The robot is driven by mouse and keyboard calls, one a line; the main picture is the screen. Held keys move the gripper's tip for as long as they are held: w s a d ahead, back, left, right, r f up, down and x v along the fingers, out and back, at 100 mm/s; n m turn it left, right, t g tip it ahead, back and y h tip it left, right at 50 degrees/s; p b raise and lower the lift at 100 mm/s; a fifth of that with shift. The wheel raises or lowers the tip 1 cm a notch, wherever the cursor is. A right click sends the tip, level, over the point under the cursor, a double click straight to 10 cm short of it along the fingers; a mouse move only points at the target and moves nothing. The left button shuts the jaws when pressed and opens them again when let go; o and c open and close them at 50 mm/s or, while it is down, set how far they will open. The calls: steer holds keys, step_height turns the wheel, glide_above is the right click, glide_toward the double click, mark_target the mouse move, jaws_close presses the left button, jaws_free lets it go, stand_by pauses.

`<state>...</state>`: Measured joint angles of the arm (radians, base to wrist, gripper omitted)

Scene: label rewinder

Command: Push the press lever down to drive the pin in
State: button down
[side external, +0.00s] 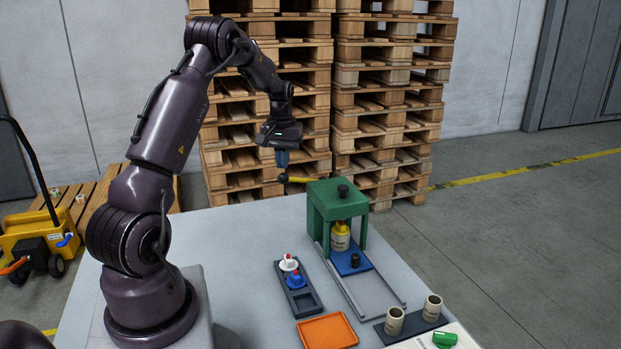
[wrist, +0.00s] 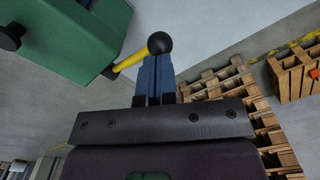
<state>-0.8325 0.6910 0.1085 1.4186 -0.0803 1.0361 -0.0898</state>
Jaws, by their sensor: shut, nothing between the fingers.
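The green press (side external: 322,204) stands on the grey table, with a black knob on top. Its yellow lever (side external: 298,180) sticks out to the left, roughly level, and ends in a black ball (side external: 283,178). My gripper (side external: 282,164) points down, shut and empty, with its blue fingertips just above the ball. In the wrist view the lever (wrist: 130,57) and ball (wrist: 160,43) show right at the fingertips (wrist: 156,60); I cannot tell whether they touch. Under the press a beige cup (side external: 340,242) with a yellow top sits on a blue slide (side external: 349,264). The pin cannot be made out.
A dark tray (side external: 303,303) holding a white-and-red piece and a blue piece lies left of the slide rails. An orange tray (side external: 327,331) is in front. Two beige cups (side external: 394,321) stand on a dark mat near a green part (side external: 445,339). Pallet stacks rise behind.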

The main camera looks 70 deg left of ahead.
mark_target(283, 176)
steer(key=shift+f, duration=3.55)
steer(key=shift+r, duration=5.6)
